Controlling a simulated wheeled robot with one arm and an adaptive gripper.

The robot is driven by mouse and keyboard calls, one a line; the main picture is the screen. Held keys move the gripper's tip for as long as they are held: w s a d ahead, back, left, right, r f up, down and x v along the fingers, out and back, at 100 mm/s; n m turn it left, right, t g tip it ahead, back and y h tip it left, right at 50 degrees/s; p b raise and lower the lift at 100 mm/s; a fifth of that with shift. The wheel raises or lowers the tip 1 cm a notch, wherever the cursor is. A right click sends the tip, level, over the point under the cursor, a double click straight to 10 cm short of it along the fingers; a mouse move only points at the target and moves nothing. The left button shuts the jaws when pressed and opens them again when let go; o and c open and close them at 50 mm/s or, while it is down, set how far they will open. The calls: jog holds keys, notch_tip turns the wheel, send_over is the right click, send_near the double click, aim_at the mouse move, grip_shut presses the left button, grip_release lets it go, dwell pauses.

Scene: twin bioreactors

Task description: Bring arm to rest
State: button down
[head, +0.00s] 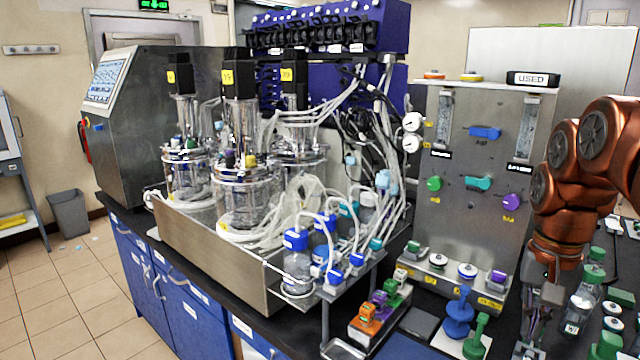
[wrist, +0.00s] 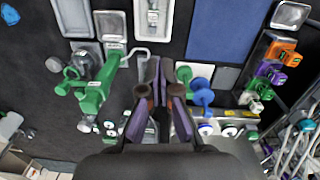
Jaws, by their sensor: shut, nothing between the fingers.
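My copper-coloured arm (head: 585,165) hangs down at the right of the head view, in front of the steel valve panel. Its lower end is over the dark bench, among small bottles and green parts. In the wrist view my gripper (wrist: 160,85) points at the bench with its purple-padded fingers close together. It is shut and holds nothing. A green tool (wrist: 95,88) lies to its left and a blue knobbed piece (wrist: 203,96) to its right. I cannot tell how far the fingertips are above the bench.
The steel valve panel (head: 462,215) stands behind the arm. Small bottles (head: 578,312) crowd the bench at right. The blue (head: 458,314) and green (head: 477,338) knobbed pieces and a block with coloured valves (head: 380,308) are nearby. Glass bioreactors (head: 245,190) with tubing stand at the middle left.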

jog(key=s+a+f+n, duration=0.3)
jog(key=s+a+f, duration=0.3)
jog(key=s, duration=0.3)
jog(key=s+a+f+n+g, duration=0.1)
jog(key=s+a+f+n, duration=0.2)
jog(key=s+a+f, duration=0.4)
jog(key=s+a+p, duration=0.1)
jog(key=s, duration=0.2)
jog(key=shift+a+f+n, duration=0.25)
jog(key=shift+a+n, duration=0.05)
jog(key=shift+n, duration=0.1)
